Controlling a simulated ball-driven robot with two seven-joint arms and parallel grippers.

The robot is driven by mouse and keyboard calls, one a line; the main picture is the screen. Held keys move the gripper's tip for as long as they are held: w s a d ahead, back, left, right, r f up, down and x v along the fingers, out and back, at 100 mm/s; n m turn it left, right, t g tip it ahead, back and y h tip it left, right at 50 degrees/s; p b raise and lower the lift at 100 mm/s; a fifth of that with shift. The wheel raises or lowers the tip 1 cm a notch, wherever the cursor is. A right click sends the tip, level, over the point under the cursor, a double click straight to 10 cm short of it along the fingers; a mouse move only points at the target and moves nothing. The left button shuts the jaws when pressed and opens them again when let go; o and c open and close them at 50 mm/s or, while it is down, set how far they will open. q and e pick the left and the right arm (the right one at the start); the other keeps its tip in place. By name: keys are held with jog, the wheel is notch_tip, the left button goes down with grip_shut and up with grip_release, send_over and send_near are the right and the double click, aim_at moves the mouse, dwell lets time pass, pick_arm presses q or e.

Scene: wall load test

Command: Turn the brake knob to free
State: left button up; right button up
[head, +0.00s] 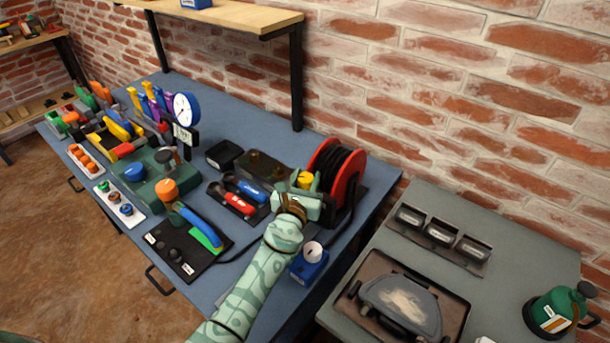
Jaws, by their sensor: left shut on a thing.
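The brake knob, a yellow knob (305,180), sits beside a red reel (325,157) wound with black cable, at the back right of the blue bench. My left gripper (306,184) reaches up to it from the bottom of the head view. Its pale green fingers are shut around the yellow knob, one on each side. The gripper body hides the lower part of the knob and its mount, and I cannot read any brake or free marking. My right gripper is not in view.
A blue box with a white dial (308,263) stands close to the right of my left arm. Red and blue handled tools (240,195) lie left of the gripper. A grey table (545,250) stands at the right. A wooden shelf (225,15) overhangs the bench's back.

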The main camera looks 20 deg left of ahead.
pick_arm(q)
jog(key=shift+n+y, duration=0.6)
jog(key=shift+y, duration=0.5)
jog(key=o, duration=1)
